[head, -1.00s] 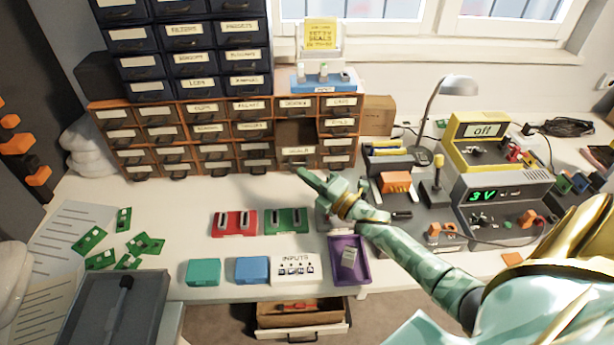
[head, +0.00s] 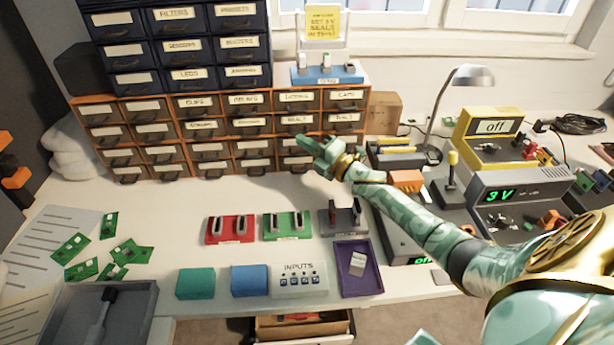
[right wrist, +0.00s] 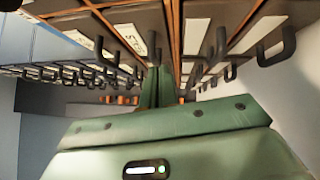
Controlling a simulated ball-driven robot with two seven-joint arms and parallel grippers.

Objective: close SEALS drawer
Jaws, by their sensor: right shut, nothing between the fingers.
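The SEALS drawer (head: 297,120) is in the brown-orange drawer cabinet (head: 187,143), in its right part, with a cream label. Its front now looks flush with its neighbours, and no dark opening shows. My right gripper (head: 306,143) is shut and empty, just in front of the cabinet below that label. In the right wrist view the shut fingers (right wrist: 159,88) point at the drawer fronts, near a label that appears to read SEALS (right wrist: 131,40). Whether the fingertips touch a front cannot be told. My left gripper is out of view.
A blue stand with a yellow note (head: 324,22) sits on the cabinet. A cardboard box (head: 384,113) is right of it. Red (head: 229,228) and green (head: 287,225) holders and a purple tray (head: 358,268) lie in front. Bare white table separates them from the cabinet.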

